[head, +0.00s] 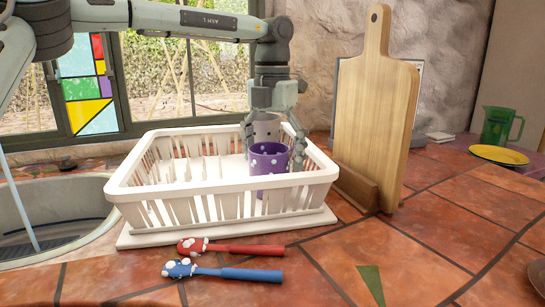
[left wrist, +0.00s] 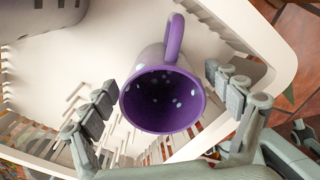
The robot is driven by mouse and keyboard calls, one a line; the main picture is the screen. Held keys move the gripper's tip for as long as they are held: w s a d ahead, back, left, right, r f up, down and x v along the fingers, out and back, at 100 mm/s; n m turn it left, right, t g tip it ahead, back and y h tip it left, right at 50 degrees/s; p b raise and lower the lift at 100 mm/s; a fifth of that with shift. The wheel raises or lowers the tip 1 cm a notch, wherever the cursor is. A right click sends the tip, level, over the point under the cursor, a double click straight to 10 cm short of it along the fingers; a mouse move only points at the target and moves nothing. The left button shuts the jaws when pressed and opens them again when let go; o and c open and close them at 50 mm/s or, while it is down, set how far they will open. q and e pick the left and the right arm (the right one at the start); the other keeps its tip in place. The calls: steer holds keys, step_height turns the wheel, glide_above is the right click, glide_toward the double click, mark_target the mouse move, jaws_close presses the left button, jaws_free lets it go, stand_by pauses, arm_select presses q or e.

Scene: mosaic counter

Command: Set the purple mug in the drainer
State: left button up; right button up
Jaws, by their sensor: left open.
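The purple mug (head: 268,158) with pale spots stands inside the white drainer (head: 150,214), toward its right end. In the left wrist view the mug (left wrist: 162,98) shows its open mouth toward the camera, with its handle at the top. My left gripper (head: 272,136) is above and around the mug, its fingers apart on either side. In the left wrist view the left gripper's fingers (left wrist: 165,95) stand clear of the mug, with gaps on both sides. The drainer's floor (left wrist: 60,70) shows beneath.
A wooden board (head: 376,100) stands right of the drainer. Red (head: 235,248) and blue (head: 225,271) brushes lie in front. A sink (head: 60,205) is at left. A green mug (head: 497,126) and yellow plate (head: 498,155) are far right.

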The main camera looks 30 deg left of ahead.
arm_select(q)
step_height(320, 180, up, 12)
stand_by(0.6)
